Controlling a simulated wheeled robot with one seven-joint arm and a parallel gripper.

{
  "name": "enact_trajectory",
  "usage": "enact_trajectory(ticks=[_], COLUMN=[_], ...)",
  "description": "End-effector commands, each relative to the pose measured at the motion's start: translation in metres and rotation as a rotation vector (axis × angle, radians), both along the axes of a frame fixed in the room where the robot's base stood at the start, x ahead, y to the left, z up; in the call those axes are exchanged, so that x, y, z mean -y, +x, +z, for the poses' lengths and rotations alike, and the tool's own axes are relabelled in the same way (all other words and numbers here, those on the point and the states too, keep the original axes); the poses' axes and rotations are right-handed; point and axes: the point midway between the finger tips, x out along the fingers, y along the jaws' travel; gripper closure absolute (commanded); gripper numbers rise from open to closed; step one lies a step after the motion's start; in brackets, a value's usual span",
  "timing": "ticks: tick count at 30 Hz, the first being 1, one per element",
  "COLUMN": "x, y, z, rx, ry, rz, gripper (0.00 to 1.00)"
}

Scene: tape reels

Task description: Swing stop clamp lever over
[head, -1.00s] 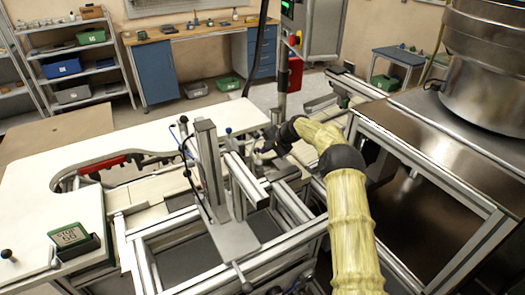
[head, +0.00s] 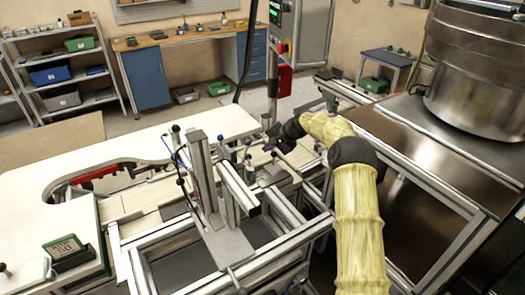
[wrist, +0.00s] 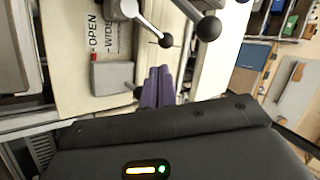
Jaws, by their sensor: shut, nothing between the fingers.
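In the wrist view, a silver lever with a small black ball knob (wrist: 166,40) reaches from a round hub (wrist: 128,9) across a pale plate (wrist: 75,35). The plate is printed "OPEN" and "WIDE". A second lever with a larger dark ball (wrist: 209,28) lies to its right. I cannot tell for certain which is the stop clamp lever. My gripper's purple fingers (wrist: 157,85) are together and empty, just below the small knob in the picture, with no clear contact. In the head view my gripper (head: 270,146) is at the fixture, its fingertips hard to make out.
A grey block (wrist: 112,78) sits left of my fingers, beside a red mark (wrist: 94,57). An upright metal column (head: 200,170) stands left of my gripper. A white table (head: 130,145) lies left, a steel bowl (head: 480,65) right. Aluminium rails surround the fixture.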

Motion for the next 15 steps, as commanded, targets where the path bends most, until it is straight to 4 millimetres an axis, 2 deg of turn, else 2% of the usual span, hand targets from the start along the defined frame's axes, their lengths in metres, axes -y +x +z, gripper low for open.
enact_trajectory(ticks=[1, 4, 15], x=[0.004, 0.009, 0.012], y=[-0.002, -0.005, -0.007], z=[0.010, 0.017, 0.020], rx=[0.001, -0.001, -0.001], ry=[0.000, 0.001, 0.001], rz=[0.001, 0.003, 0.006], gripper=[1.00, 1.00, 1.00])
